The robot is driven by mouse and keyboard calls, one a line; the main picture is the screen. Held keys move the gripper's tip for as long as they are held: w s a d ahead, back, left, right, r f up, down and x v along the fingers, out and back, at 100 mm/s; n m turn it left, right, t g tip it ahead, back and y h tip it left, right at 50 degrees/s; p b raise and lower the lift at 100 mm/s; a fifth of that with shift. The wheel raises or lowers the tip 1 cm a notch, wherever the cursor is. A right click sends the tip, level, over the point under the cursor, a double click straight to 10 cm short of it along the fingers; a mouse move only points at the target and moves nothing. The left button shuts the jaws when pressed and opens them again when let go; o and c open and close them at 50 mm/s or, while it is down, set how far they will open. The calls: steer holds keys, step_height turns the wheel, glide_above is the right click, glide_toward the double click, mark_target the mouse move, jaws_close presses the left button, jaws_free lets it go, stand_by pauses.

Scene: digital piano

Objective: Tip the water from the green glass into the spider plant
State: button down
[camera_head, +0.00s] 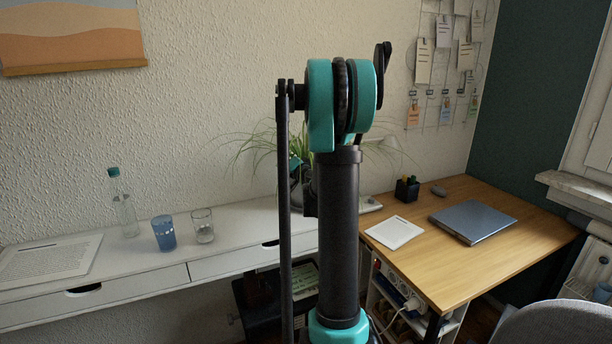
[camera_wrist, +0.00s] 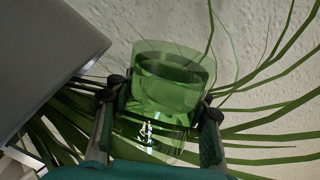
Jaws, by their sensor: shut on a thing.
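The green glass (camera_wrist: 172,72) is see-through, and a darker green band inside it looks like water. My gripper (camera_wrist: 160,108) is shut on it, with one finger on each side. The long thin leaves of the spider plant (camera_wrist: 262,132) spread behind and around the glass in the wrist view. In the head view the plant's leaves (camera_head: 258,143) show behind my arm, and its pot is mostly hidden. My arm hides the glass in the head view. I cannot tell whether any water is leaving the glass.
A grey smooth block (camera_wrist: 50,55) is close to the glass at left in the wrist view. On the white shelf (camera_head: 150,265) stand a bottle (camera_head: 123,205), a blue glass (camera_head: 164,233) and a clear glass (camera_head: 203,226). A laptop (camera_head: 473,221) lies on the wooden desk (camera_head: 440,270).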

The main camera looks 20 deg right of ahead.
steer(key=shift+f+m, duration=0.1)
steer(key=shift+m, duration=0.3)
steer(key=shift+r+m, duration=0.5)
steer(key=shift+m, duration=0.4)
steer(key=shift+f+m, duration=0.3)
steer(key=shift+m, duration=0.5)
stand_by(0.6)
steer(key=shift+d+r+m+p, duration=0.15)
steer(key=shift+r+m+p, duration=0.3)
steer(key=shift+m, duration=0.45)
stand_by(1.6)
steer(key=shift+d+f+m, duration=0.15)
steer(key=shift+f+m, duration=0.05)
steer(key=shift+m, duration=0.4)
stand_by(1.3)
steer(key=shift+r, duration=0.1)
steer(key=shift+a+f+n, duration=0.1)
steer(key=shift+a+n, duration=0.1)
steer(key=shift+n, duration=0.75)
steer(key=shift+a+f+n, duration=0.1)
steer(key=shift+a+n, duration=0.05)
steer(key=shift+n, duration=0.8)
